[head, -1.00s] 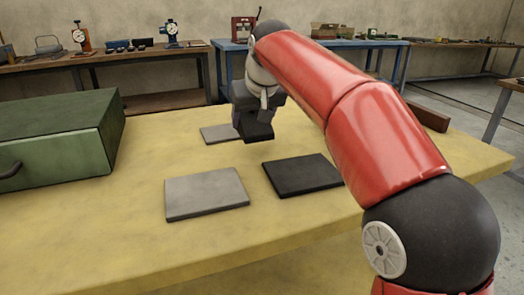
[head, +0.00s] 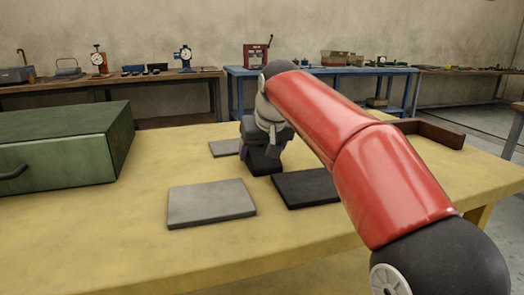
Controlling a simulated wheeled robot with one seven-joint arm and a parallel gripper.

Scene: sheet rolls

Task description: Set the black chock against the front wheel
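My gripper (head: 264,148) is over the yellow table, pointing down, partly behind my red arm. It appears shut on a small black block (head: 263,165), which seems to be the black chock. The block is low, close to the table top, just behind the black plate (head: 305,188); I cannot tell whether it touches the table. The fingertips are small and dark against it. No wheel can be made out in the head view.
A grey plate (head: 211,203) lies in front, and another grey plate (head: 224,148) lies left of the gripper. A green box (head: 60,150) fills the table's left side. A brown tray (head: 440,134) stands at the right, behind my arm. The yellow table (head: 110,235) is clear in front.

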